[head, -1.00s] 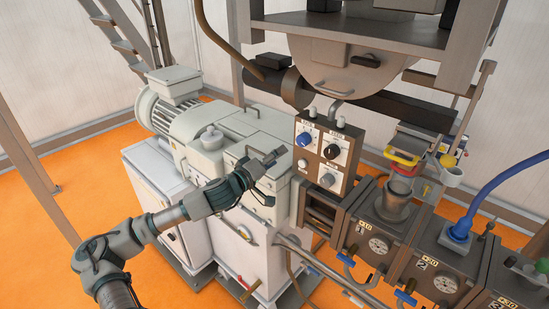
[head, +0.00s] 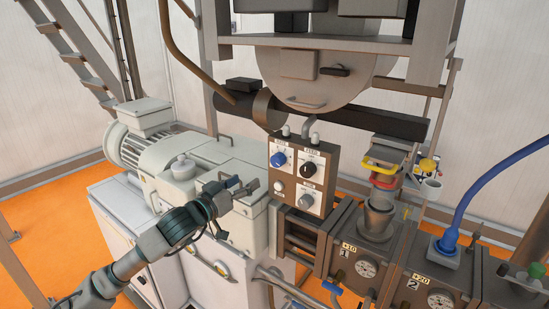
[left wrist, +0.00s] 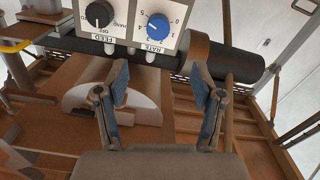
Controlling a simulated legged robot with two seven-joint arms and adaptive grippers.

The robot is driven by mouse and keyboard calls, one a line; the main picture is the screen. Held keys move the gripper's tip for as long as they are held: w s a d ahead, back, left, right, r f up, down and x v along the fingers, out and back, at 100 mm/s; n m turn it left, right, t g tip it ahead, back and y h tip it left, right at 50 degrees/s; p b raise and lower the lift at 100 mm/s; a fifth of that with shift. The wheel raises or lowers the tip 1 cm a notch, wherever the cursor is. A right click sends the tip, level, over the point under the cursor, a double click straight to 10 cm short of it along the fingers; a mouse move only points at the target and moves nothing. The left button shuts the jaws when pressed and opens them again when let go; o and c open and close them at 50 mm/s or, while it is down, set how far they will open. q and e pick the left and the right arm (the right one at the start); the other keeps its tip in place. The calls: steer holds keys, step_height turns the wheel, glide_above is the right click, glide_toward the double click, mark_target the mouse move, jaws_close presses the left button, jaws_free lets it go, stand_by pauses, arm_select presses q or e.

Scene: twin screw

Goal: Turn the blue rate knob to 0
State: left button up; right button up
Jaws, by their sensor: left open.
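The blue rate knob (head: 278,159) sits at the upper left of the control panel (head: 293,191) in the head view. In the left wrist view the blue rate knob (left wrist: 158,24) shows upside down at the top, above a RATE label with a numbered dial; its exact setting is hard to read. My left gripper (head: 251,187) is open and empty, left of the panel and lower than the knob. In the left wrist view its two fingers (left wrist: 160,90) stand apart, with the knob beyond them and not touched. My right gripper is not in view.
A black feed knob (head: 308,170) sits right of the blue one, with a grey knob (head: 308,200) below. Two small posts stand on top of the panel. A pale machine housing (head: 180,165) lies behind my left arm. A dark horizontal cylinder (head: 385,125) runs above right.

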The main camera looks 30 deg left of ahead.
mark_target(275, 162)
arm_select(q)
steer(key=w+p, duration=0.2)
steer(key=w, duration=0.2)
steer(key=w+p, duration=0.2)
steer(key=w, duration=0.3)
steer(key=w+d+p, duration=0.1)
steer(key=w+p, duration=0.1)
steer(key=w, duration=0.3)
steer(key=shift+d+r, duration=0.1)
steer(key=shift+w+p, duration=0.35)
steer(key=shift+w, duration=0.2)
steer(key=shift+d, duration=0.1)
steer(key=c, duration=1.1)
steer(key=shift+c, duration=0.2)
